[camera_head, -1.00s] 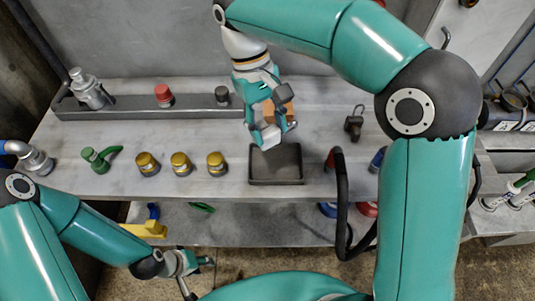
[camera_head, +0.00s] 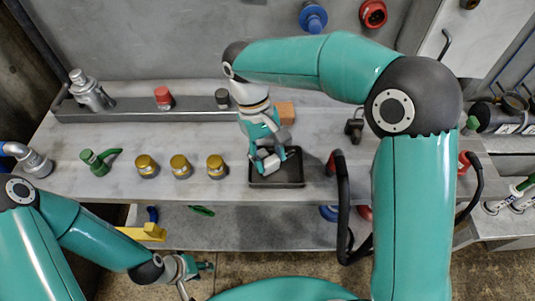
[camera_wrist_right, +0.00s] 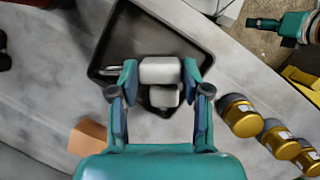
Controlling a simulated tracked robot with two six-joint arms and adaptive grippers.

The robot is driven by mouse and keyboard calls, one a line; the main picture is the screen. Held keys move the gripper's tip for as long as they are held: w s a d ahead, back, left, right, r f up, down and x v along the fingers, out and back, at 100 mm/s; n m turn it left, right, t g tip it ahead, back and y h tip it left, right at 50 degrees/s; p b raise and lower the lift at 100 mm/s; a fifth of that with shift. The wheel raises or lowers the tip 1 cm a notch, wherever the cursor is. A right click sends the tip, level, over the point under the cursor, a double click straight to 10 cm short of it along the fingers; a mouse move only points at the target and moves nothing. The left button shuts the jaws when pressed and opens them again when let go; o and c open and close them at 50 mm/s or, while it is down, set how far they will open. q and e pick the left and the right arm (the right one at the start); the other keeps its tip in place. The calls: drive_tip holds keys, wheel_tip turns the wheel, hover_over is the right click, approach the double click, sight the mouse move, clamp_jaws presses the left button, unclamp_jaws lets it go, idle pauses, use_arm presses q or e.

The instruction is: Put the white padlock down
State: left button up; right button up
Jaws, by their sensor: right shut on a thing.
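The white padlock (camera_wrist_right: 160,70) is between the two fingers of my right gripper (camera_wrist_right: 160,78) in the right wrist view. The gripper is shut on it. In the head view, my right gripper (camera_head: 267,158) holds the padlock (camera_head: 270,165) over the black tray (camera_head: 278,184). The dark floor and raised rim of the tray (camera_wrist_right: 97,62) surround the padlock in the wrist view. I cannot tell whether the padlock touches the tray floor. My left gripper (camera_head: 192,268) is low at the front, away from the padlock; its finger opening is unclear.
An orange block (camera_head: 285,110) lies behind the tray. Several gold-topped knobs (camera_head: 181,166) and a green valve (camera_head: 97,161) stand left of it. A black curved handle (camera_head: 342,205) rises to the right. A grey rail (camera_head: 135,107) runs along the back. Bare bench surrounds the tray.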

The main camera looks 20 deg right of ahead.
drive_tip(key=shift+f, duration=0.1)
drive_tip(key=o, duration=1.2)
drive_tip(key=shift+o, duration=0.2)
drive_tip(key=p+v, duration=0.1)
drive_tip(key=v, duration=1.1)
drive_tip(key=shift+p, duration=0.4)
